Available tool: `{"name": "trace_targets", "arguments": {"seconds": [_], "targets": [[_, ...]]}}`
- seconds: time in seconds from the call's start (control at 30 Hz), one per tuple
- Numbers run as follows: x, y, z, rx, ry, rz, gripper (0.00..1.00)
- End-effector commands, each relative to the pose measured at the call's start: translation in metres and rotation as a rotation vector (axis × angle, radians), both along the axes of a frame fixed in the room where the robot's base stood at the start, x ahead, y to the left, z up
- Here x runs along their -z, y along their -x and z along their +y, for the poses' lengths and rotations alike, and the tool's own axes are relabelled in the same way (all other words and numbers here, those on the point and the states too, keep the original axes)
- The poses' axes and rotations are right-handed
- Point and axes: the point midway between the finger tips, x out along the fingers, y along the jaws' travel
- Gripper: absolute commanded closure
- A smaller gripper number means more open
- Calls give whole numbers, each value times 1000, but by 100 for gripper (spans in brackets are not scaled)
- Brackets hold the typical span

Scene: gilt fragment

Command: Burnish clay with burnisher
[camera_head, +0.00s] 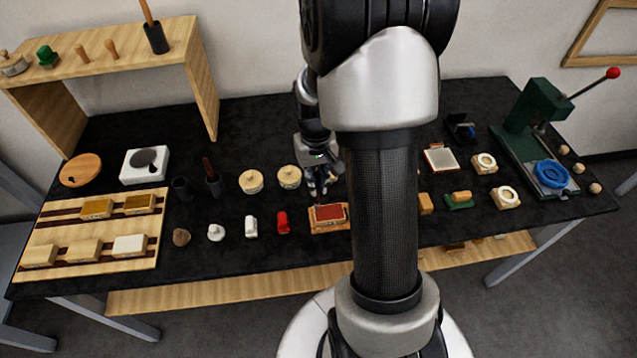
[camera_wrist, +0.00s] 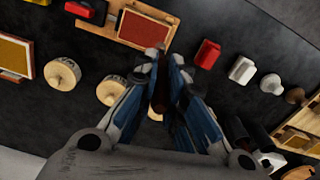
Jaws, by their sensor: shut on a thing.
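The clay is a flat red-brown panel (camera_head: 330,212) set in a wooden tray (camera_head: 316,227) at the table's front middle. It shows at the top of the wrist view (camera_wrist: 143,30). My gripper (camera_head: 321,186) is just behind the tray in the head view. In the wrist view its blue-grey fingers (camera_wrist: 168,62) are shut on a slim dark reddish-brown piece (camera_wrist: 161,92), which looks like the burnisher's handle. The fingers hide most of it, and its working end cannot be made out. I cannot tell whether it touches the clay.
A red block (camera_head: 283,223) and a white block (camera_head: 251,226) stand left of the tray. Round wooden lidded pots (camera_head: 251,181) stand behind. A dark cup (camera_head: 214,186) holds a brown-handled tool. A green press (camera_head: 530,130) stands at right. My arm hides the table's middle right.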

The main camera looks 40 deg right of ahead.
Motion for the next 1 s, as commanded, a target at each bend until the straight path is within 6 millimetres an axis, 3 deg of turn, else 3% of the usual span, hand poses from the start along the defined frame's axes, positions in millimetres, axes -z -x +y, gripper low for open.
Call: {"name": "trace_targets", "arguments": {"seconds": [0.53, 1.0], "targets": [[-51, -10, 5, -5, 0, 0, 100], [-54, -11, 6, -5, 0, 0, 100]]}}
